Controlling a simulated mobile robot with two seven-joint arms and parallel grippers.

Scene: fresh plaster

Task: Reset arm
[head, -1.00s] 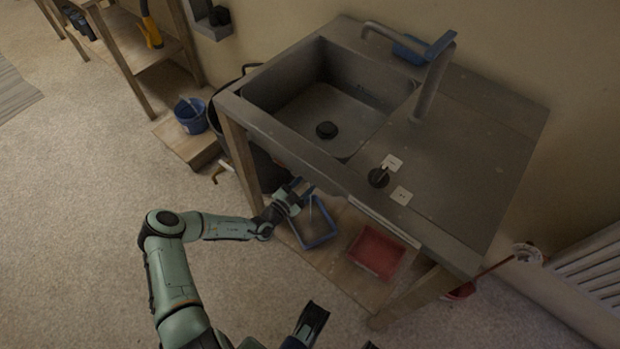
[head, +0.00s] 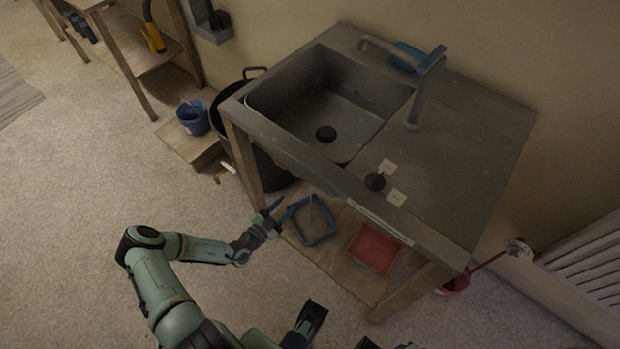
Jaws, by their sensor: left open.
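My left gripper (head: 277,213) is open and empty in the head view, in front of the sink unit's lower shelf. It is just left of a blue tray (head: 297,238) on that shelf, and I cannot tell whether a fingertip touches its rim. My left arm reaches in from the lower left with its elbow bent. A dark gripper part of mine shows at the bottom middle; it is cut off by the frame edge, and whether its jaws are open is unclear.
A red tray (head: 375,250) lies on the lower shelf (head: 340,275). A black bin (head: 262,170) and a blue bucket (head: 194,118) stand left.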

